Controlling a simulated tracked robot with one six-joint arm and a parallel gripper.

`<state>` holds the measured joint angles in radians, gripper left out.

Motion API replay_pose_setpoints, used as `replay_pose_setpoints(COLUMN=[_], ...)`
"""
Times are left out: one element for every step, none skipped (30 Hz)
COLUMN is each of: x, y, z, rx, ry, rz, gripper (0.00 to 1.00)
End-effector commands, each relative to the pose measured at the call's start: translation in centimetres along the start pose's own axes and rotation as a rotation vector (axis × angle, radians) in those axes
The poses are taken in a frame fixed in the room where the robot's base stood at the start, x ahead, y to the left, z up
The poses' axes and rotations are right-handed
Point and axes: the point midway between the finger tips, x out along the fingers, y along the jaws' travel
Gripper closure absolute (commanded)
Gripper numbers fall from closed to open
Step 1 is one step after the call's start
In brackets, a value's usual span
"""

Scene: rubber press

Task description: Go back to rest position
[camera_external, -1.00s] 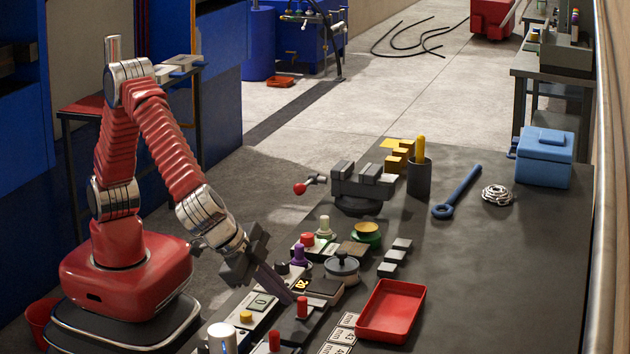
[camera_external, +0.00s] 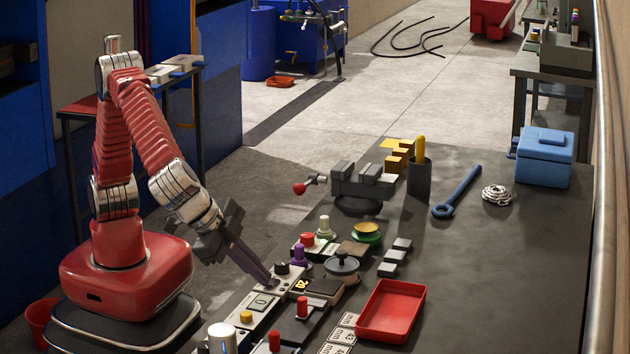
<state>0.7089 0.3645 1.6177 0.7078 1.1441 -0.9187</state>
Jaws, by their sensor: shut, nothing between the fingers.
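My gripper (camera_external: 266,279) is at the end of my red arm, left of centre in the external view. Its long grey fingers are shut with nothing between them and point down to the right. The fingertips are at the left edge of the bench, over or just beside the control panel (camera_external: 262,302), near a dark knob (camera_external: 282,268). I cannot tell whether they touch the panel.
The panel carries a purple knob (camera_external: 299,255), red-topped levers (camera_external: 302,306) and a yellow button (camera_external: 246,316). A red tray (camera_external: 391,312), a vise (camera_external: 360,182), a blue wrench (camera_external: 457,193) and a blue box (camera_external: 544,158) are on the bench.

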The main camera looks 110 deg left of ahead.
Motion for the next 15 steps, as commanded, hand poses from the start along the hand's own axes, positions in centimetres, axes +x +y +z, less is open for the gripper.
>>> replay_pose_setpoints(x=[0.0,0.0,0.0,0.0,0.0,0.0,0.0,0.0,0.0,0.0,0.1,0.2,0.4,0.6,1.0], y=[0.0,0.0,0.0,0.0,0.0,0.0,0.0,0.1,0.2,0.3,0.4,0.7,0.9,1.1,1.4], z=[0.0,0.0,0.0,0.0,0.0,0.0,0.0,0.0,0.0,0.0,0.1,0.4,0.8,1.3,2.1], rx=[0.0,0.0,0.001,0.003,0.007,0.016,0.025,0.036,0.055,0.069,0.086,0.111,0.131,0.154,0.185], ry=[0.0,0.0,0.0,0.0,0.0,0.0,0.001,0.002,0.002,0.001,-0.001,-0.008,-0.016,-0.026,-0.042], rz=[0.0,0.0,0.0,0.0,0.0,0.0,0.001,0.002,0.006,0.01,0.016,0.025,0.031,0.037,0.047], gripper=[1.0,1.0,1.0,1.0,1.0,1.0,1.0,1.0,1.0,1.0,1.0,1.0,1.0,1.0,1.0])
